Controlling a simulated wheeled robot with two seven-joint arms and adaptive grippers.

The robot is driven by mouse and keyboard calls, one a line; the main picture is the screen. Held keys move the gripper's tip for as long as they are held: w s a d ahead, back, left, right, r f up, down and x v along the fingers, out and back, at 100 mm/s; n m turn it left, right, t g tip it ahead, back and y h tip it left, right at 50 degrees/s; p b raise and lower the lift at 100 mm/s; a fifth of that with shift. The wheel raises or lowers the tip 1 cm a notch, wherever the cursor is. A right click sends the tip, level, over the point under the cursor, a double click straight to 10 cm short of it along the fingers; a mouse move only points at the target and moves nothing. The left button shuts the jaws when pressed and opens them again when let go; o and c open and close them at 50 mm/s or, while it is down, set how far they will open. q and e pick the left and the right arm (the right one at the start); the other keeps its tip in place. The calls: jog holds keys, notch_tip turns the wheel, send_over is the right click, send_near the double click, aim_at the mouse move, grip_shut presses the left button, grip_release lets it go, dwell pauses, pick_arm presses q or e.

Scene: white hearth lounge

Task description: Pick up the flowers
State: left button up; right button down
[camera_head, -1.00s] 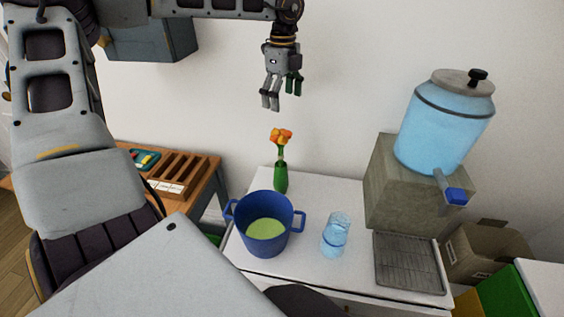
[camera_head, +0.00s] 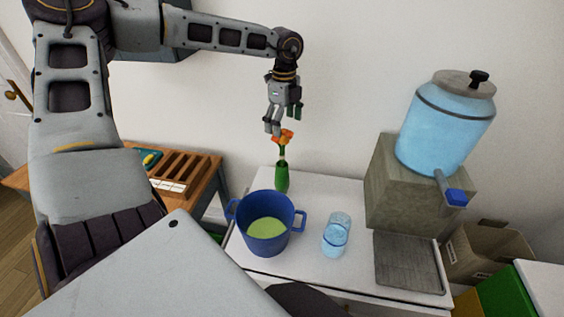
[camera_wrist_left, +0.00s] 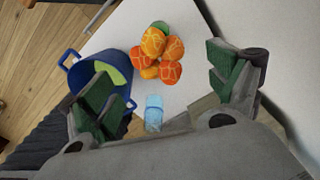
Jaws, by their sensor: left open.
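The orange flowers (camera_head: 284,137) stand upright in a slim green vase (camera_head: 282,177) at the back of the white counter, behind the blue pot. In the left wrist view the orange and yellow blooms (camera_wrist_left: 160,50) lie ahead of and between my open fingers, a little toward the top. My left gripper (camera_head: 281,124) points down just above the blooms, and its fingertips overlap the top of them in the head view. It is open and holds nothing; the same gripper shows in the left wrist view (camera_wrist_left: 165,95). My right gripper is out of view.
A blue pot (camera_head: 240,215) with green contents and a glass of blue water (camera_head: 336,236) stand in front on the white counter (camera_head: 310,187). A water dispenser (camera_head: 446,120) on a stone block (camera_head: 385,190) stands right. A wooden table (camera_head: 212,187) is left.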

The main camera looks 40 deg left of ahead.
pick_arm(q)
jog(key=shift+f, duration=0.2)
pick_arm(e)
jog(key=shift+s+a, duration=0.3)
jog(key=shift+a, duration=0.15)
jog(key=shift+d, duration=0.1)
pick_arm(q)
jog(key=shift+s+f, duration=0.1)
jog(key=shift+f, duration=0.35)
jog(key=shift+a+f+p, duration=0.15)
jog(key=shift+f+p, duration=0.1)
jog(key=shift+f, duration=0.3)
jog(key=shift+a+f+p, duration=0.15)
jog(key=shift+f+p, duration=0.1)
jog(key=shift+f, duration=1.35)
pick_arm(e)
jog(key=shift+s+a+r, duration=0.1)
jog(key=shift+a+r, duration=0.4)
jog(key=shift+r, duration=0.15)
pick_arm(q)
jog(key=c, duration=1.4)
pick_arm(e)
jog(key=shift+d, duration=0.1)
